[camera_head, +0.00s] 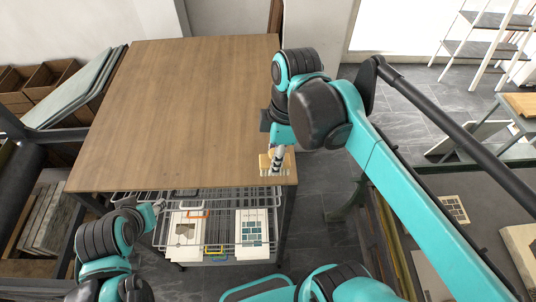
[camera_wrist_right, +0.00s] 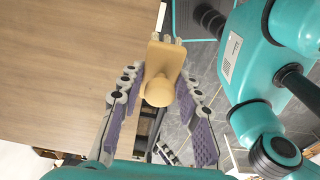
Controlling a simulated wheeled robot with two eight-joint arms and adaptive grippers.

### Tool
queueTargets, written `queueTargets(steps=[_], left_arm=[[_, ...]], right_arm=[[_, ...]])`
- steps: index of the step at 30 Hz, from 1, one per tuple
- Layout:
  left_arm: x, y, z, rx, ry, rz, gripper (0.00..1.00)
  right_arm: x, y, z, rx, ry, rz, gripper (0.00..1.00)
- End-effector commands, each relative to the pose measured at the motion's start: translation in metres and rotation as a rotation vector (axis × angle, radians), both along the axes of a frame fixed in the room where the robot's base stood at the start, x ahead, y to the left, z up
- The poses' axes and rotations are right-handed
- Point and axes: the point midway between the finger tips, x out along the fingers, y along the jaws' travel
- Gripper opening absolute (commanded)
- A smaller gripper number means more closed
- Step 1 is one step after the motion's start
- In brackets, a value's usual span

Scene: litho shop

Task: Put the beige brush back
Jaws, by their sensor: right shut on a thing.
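The beige brush (camera_head: 286,163) is at the front right corner of the wooden table (camera_head: 180,110) in the head view. My right gripper (camera_head: 277,152) is above it and shut on it. In the right wrist view the brush (camera_wrist_right: 165,58) shows a flat body and a round knob, with the knob between the fingers of my right gripper (camera_wrist_right: 159,86). Whether the brush touches the tabletop is not clear. My left gripper (camera_head: 158,206) is at the left side of the wire rack, below the table's front edge; its fingers are too small to read.
The wire rack (camera_head: 180,197) stands in front of the table, with cards with printed patterns (camera_head: 252,230) under its wires. Wooden boxes (camera_head: 48,76) and leaning boards (camera_head: 85,85) are on the left. A white shelf (camera_head: 487,48) stands at the back right. The tabletop is otherwise bare.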

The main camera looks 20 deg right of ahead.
Motion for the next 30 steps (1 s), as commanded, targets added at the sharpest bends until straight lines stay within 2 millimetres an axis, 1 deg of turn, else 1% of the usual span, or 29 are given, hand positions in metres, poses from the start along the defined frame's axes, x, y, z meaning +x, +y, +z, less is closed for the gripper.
queueTargets(steps=[9, 12, 15, 20, 27, 30], left_arm=[[0.000, 0.000, 0.006, 0.000, 0.000, 0.000, 0.40], [0.000, 0.000, 0.007, 0.000, 0.000, 0.000, 0.40], [0.000, 0.000, 0.008, 0.000, 0.000, 0.000, 0.40], [0.000, 0.000, 0.009, 0.000, 0.000, 0.000, 0.40], [0.000, 0.000, 0.013, 0.000, 0.000, 0.000, 0.40], [0.000, 0.000, 0.013, 0.000, 0.000, 0.000, 0.40]], right_arm=[[0.069, 0.009, -0.040, 0.000, 0.000, 0.000, 0.02], [0.088, 0.012, -0.052, 0.000, 0.000, 0.000, 0.02], [0.102, 0.014, -0.060, 0.000, 0.000, 0.000, 0.02], [0.110, 0.015, -0.068, 0.000, 0.000, 0.000, 0.02], [0.110, 0.015, -0.101, 0.000, 0.000, 0.000, 0.02], [0.110, 0.015, -0.106, 0.000, 0.000, 0.000, 0.02]])
